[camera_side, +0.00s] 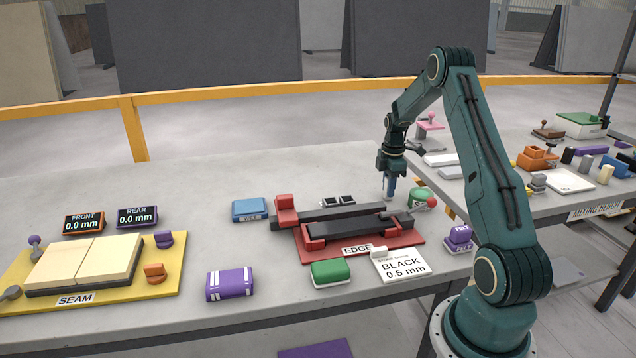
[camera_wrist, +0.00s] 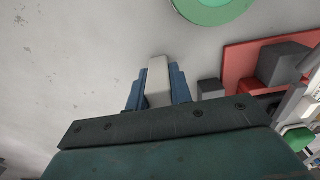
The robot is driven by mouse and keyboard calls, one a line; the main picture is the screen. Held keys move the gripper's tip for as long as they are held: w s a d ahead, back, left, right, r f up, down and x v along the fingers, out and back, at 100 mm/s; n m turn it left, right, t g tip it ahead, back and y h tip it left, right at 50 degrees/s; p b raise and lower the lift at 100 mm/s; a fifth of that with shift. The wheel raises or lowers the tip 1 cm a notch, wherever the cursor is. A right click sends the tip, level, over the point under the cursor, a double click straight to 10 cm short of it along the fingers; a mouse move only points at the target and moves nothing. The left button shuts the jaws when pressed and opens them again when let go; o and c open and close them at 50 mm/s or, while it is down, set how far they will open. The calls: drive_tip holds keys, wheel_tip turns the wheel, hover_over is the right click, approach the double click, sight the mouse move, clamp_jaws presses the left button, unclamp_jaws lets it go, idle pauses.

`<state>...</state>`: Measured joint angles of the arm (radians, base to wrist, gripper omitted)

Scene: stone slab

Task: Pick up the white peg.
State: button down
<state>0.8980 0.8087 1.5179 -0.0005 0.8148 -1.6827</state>
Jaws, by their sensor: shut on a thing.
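The white peg (camera_wrist: 158,78) is a pale, squared bar between the two blue fingers of my gripper in the wrist view. My gripper (camera_side: 389,188) points down over the grey slab, behind the red EDGE fixture, and is shut on the peg. In the side view the fingers mostly hide the peg, and I cannot tell whether its lower end touches the slab.
The red EDGE fixture (camera_side: 312,254) with dark bars stands in front of my gripper. A green round container (camera_side: 420,196) is close on the right; it also shows in the wrist view (camera_wrist: 213,10). Small black-and-white blocks (camera_side: 338,201) lie to the left. The slab behind is clear.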

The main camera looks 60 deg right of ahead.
wheel_tip(320, 180, up, 20)
idle(0.8)
idle(0.5)
